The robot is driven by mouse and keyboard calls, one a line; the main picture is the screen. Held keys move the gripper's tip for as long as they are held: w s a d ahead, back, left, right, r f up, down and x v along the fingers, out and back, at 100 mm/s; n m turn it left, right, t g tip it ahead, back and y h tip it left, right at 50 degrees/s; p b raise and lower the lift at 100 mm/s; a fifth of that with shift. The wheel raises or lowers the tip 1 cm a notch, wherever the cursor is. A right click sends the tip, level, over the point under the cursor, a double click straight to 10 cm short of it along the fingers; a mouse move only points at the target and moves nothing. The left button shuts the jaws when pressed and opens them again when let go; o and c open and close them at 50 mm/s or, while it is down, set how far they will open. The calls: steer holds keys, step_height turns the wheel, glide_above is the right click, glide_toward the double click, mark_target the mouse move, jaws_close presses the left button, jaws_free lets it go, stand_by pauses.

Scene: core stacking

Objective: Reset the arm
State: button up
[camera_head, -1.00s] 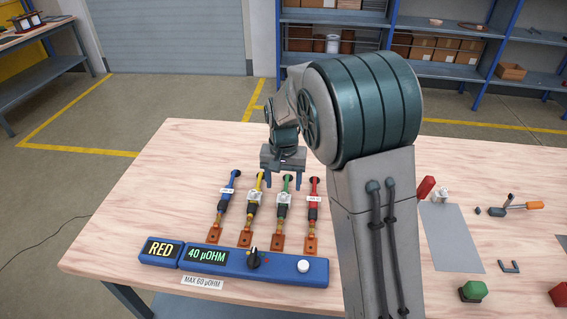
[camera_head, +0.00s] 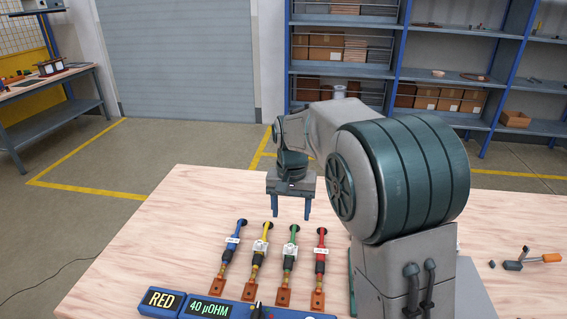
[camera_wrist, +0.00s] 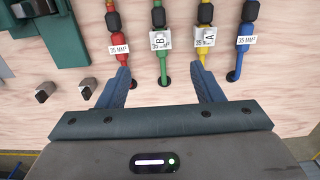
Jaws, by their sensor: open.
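My gripper (camera_head: 291,207) is open and empty, with its two blue fingers pointing down above the far ends of the cables. In the wrist view my gripper (camera_wrist: 163,82) has its fingers spread wide, with the green cable (camera_wrist: 162,67) showing between them. The blue cable (camera_head: 232,245), yellow cable (camera_head: 261,247), green cable (camera_head: 290,249) and red cable (camera_head: 320,254) lie in a row on the table. Each runs to a copper lug at its near end. Tags on two of the cables read A and B in the wrist view.
A blue meter box (camera_head: 175,303) reading RED and 40 µOHM stands at the table's (camera_head: 150,220) front edge. An orange-handled tool (camera_head: 545,258) lies at the right. My arm hides the table's right middle. Shelves (camera_head: 340,75) stand behind, beyond open floor.

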steer(key=s+d+t, duration=0.1)
steer(key=s+d, duration=0.2)
steer(key=s, duration=0.5)
steer(key=s+d+r+n+t, duration=0.1)
steer(key=s+d, duration=0.3)
steer(key=s, duration=0.4)
steer(key=s+d+n+t, duration=0.1)
steer(key=s+d, duration=0.2)
steer(key=s, duration=0.4)
steer(key=shift+s+d+r, duration=0.15)
steer(key=shift+s+d, duration=0.2)
steer(key=shift+s, duration=0.05)
